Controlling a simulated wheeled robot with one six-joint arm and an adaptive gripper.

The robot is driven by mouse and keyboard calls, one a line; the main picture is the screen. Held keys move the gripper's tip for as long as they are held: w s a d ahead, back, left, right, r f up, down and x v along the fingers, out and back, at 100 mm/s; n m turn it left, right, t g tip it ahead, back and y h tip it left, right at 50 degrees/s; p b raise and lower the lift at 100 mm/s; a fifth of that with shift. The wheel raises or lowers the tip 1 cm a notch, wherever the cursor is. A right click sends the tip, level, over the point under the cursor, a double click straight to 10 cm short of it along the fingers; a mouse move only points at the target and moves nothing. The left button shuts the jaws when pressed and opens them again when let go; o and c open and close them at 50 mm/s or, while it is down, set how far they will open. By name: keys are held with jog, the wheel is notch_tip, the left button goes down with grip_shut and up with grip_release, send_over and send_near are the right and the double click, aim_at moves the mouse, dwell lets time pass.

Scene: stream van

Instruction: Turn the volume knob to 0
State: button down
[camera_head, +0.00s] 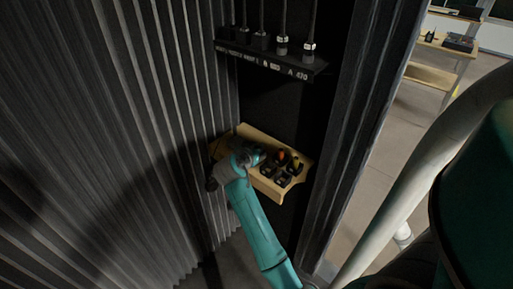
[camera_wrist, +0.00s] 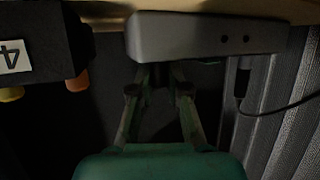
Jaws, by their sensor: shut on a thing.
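A grey box (camera_wrist: 200,35) with two small dark holes sits at the wooden shelf's edge in the wrist view. A cable runs down from its right side. My gripper (camera_wrist: 160,75) reaches up to the grey box, its two fingers close together at the tips. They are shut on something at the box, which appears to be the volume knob. The knob itself, its pointer and any scale are hidden, so its setting cannot be read. In the head view my gripper (camera_head: 262,157) is at the shelf, and my arm covers the grey box.
The wooden shelf (camera_head: 255,132) carries several small black devices (camera_head: 282,180). One black device (camera_wrist: 35,45) marked 4, with orange and yellow parts, is left of my gripper. A black rack (camera_head: 270,62) with upright rods is above. A corrugated wall (camera_head: 120,120) stands at left.

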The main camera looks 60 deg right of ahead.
jog(key=shift+t, duration=0.3)
jog(key=n+t, duration=0.2)
jog(key=shift+s+n+t+y, duration=0.15)
jog(key=shift+n+t+y, duration=1.05)
jog(key=shift+n+t, duration=0.7)
jog(key=c, duration=1.1)
grip_release()
jog(key=v, duration=1.2)
jog(key=shift+d, duration=0.1)
